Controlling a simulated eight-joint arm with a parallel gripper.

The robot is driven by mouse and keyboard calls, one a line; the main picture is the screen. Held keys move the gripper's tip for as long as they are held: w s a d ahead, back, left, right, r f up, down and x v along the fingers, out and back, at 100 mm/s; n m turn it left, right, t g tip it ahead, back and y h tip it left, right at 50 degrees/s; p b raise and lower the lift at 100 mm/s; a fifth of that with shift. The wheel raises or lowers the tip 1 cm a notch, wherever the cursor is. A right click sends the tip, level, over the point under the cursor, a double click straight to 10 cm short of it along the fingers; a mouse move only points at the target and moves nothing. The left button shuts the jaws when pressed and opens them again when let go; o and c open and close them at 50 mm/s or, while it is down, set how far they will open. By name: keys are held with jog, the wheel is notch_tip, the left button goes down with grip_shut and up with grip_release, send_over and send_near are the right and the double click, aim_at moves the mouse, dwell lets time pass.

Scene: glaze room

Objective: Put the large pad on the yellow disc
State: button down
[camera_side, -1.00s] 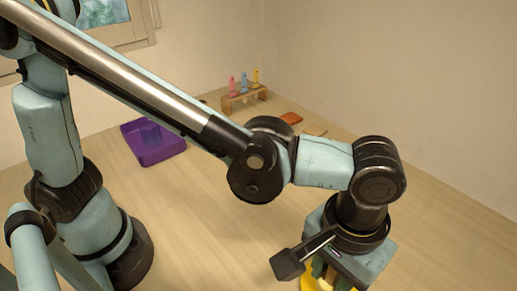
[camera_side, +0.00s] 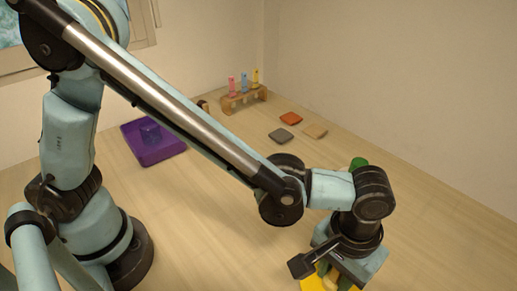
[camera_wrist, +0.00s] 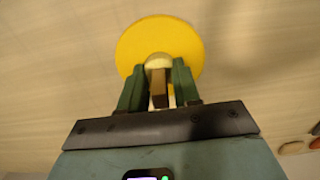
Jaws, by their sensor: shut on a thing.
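The yellow disc (camera_wrist: 190,45) lies on the table, and its edge shows low in the side view (camera_side: 312,285). My gripper (camera_wrist: 160,75) is over the disc's near part in the wrist view, with green fingers closed on a narrow brown piece (camera_wrist: 159,90). A rounded cream shape (camera_wrist: 159,62) shows at the fingertips; I cannot tell whether it belongs to the held piece. Whether the held piece touches the disc is unclear. Three flat pads lie far back: orange-red (camera_side: 291,118), grey (camera_side: 281,135) and tan (camera_side: 313,131). I cannot tell which pad is the large one.
A purple tray (camera_side: 152,155) with a purple item in it stands at left. A wooden rack (camera_side: 243,101) with pink, blue and yellow items stands at the back. A green object (camera_side: 358,163) shows behind my wrist. The table's middle is clear.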

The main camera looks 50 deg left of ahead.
jog(key=shift+f, duration=0.1)
jog(key=c, duration=0.8)
grip_release()
notch_tip(320, 180, up, 12)
jog(key=shift+r, duration=0.1)
jog(key=a+f+t, duration=0.1)
jog(key=a+t, duration=0.6)
jog(key=a, duration=2.3)
jog(key=shift+w+a+f, duration=0.15)
jog(key=shift+w+a, duration=0.15)
jog(key=shift+w, duration=0.15)
